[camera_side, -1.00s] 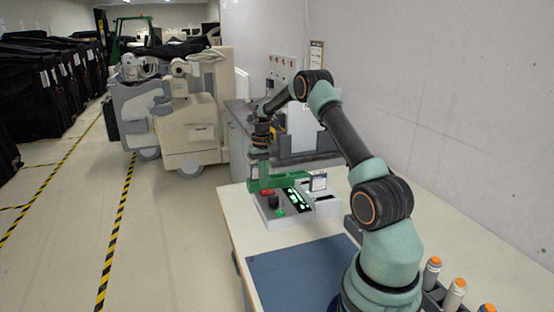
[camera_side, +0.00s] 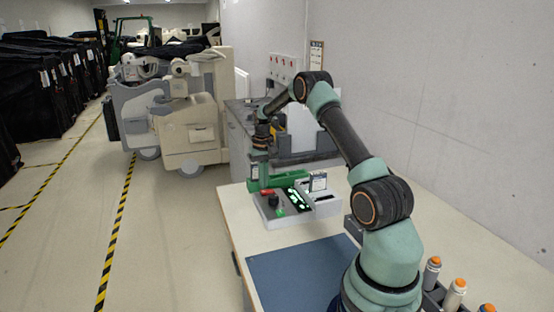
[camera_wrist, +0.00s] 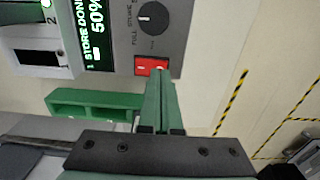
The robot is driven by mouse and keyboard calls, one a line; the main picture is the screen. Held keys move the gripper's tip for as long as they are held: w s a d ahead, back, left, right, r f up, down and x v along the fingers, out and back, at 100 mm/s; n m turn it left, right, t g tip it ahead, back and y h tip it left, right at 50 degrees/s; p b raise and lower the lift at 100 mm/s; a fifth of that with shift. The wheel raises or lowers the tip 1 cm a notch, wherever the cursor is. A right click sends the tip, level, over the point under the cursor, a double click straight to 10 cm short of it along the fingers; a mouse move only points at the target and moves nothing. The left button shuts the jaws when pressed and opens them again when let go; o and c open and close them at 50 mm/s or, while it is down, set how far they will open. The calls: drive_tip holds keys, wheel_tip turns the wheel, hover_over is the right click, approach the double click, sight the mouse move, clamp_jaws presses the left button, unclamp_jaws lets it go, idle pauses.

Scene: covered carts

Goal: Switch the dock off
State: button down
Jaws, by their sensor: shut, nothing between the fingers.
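The dock (camera_side: 300,212) is a grey box on the near bench, with a lit green-on-black display (camera_wrist: 97,30) reading "STORE DON…" and "50%". A black knob (camera_wrist: 153,18) and a red rocker switch (camera_wrist: 151,66) sit beside the display. My gripper (camera_wrist: 160,80) is shut and empty, its green fingers ending right at the switch's edge; I cannot tell if they touch it. In the side view my gripper (camera_side: 257,187) is low over the dock's far left corner, by the red switch (camera_side: 266,192).
A green recessed block (camera_wrist: 95,102) lies close beside my fingers in the wrist view. A slotted holder (camera_side: 322,205) stands at the dock's right. A blue mat (camera_side: 300,272) covers the bench front. Orange-capped bottles (camera_side: 455,292) stand at the right. Carts (camera_side: 185,125) stand beyond on the floor.

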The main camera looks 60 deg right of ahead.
sight(264, 191)
drive_tip(key=shift+f, duration=0.6)
idle(0.3)
drive_tip(key=shift+r, duration=3.5)
